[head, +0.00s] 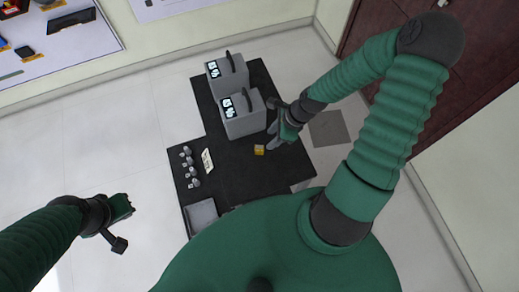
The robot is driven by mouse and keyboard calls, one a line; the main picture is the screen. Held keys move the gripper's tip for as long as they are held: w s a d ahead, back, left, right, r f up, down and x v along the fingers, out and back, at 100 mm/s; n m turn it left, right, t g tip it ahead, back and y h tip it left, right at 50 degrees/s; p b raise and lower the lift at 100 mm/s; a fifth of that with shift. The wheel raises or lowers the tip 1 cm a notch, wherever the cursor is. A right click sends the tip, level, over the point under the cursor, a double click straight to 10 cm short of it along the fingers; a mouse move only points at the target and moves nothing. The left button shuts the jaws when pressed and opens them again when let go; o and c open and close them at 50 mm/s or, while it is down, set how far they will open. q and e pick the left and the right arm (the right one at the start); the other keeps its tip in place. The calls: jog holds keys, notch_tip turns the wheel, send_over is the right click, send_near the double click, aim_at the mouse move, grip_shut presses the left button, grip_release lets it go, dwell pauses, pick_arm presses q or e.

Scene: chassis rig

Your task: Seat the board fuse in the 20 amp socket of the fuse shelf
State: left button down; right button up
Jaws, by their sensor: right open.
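A small yellow block (259,150), which looks like the board fuse, lies on the black bench top near its right side. My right gripper (271,138) is open and empty, just above and to the right of the yellow block in the picture, apart from it. A row of small grey fittings (189,166) stands at the left of the bench beside a pale label card (207,161); I cannot tell whether this is the fuse shelf, and no amp markings are readable. My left gripper (127,222) hangs over the floor left of the bench, with nothing seen in it.
Two grey boxes with black handles (242,114) (227,75) stand at the back of the black bench (232,178). A grey tray (202,215) is at the front left, partly hidden by my body. The bench middle is clear.

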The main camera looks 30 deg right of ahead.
aim_at(260, 147)
jog(key=x, duration=0.4)
jog(key=shift+a+f, duration=0.1)
jog(key=shift+a, duration=0.1)
jog(key=x, duration=0.5)
jog(key=shift+w+a, duration=0.15)
jog(key=shift+a, duration=0.2)
grip_shut()
